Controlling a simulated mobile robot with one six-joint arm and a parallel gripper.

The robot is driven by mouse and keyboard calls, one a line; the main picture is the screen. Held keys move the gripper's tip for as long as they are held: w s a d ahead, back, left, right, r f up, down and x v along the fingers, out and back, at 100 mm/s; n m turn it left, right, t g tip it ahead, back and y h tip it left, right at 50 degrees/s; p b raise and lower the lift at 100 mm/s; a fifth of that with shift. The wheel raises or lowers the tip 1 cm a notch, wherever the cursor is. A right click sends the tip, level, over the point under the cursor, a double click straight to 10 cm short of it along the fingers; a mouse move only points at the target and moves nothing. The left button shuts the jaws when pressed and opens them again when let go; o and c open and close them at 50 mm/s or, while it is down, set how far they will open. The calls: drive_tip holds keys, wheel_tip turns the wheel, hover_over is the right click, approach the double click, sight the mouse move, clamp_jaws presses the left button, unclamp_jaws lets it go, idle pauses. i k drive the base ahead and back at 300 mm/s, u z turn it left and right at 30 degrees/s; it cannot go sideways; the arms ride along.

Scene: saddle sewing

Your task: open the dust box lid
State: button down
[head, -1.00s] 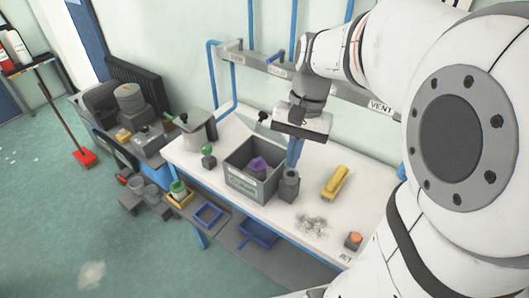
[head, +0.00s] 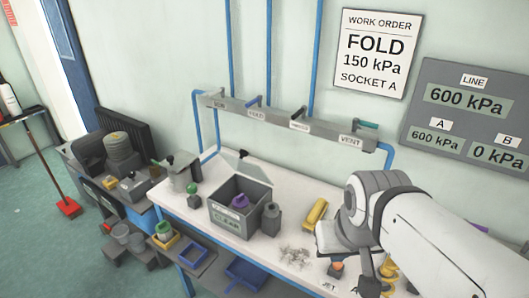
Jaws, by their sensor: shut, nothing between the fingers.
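The grey open-topped box (head: 238,222) stands on the white bench, with a purple item (head: 240,201) inside. A pale see-through lid (head: 250,168) with a dark knob (head: 243,153) stands tilted up at the box's back edge, so the inside shows. I take this as the dust box. My gripper (head: 334,239) is at the right of the bench, apart from the box and lid. Only part of its white body shows beside the grey wrist. Its fingertips are hidden.
A small dark grey canister (head: 271,220) stands right of the box. A yellow item (head: 315,213), grey scraps (head: 295,257) and an orange-topped block (head: 336,268) lie further right. A grey container (head: 182,178) and green-knobbed piece (head: 193,195) stand left. A valve rail (head: 295,122) runs behind.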

sight(249, 170)
drive_tip(key=z, duration=1.3)
drive_tip(key=k, duration=1)
drive_tip(key=u, duration=1.3)
drive_tip(key=i, duration=1)
drive_tip(key=u, duration=0.1)
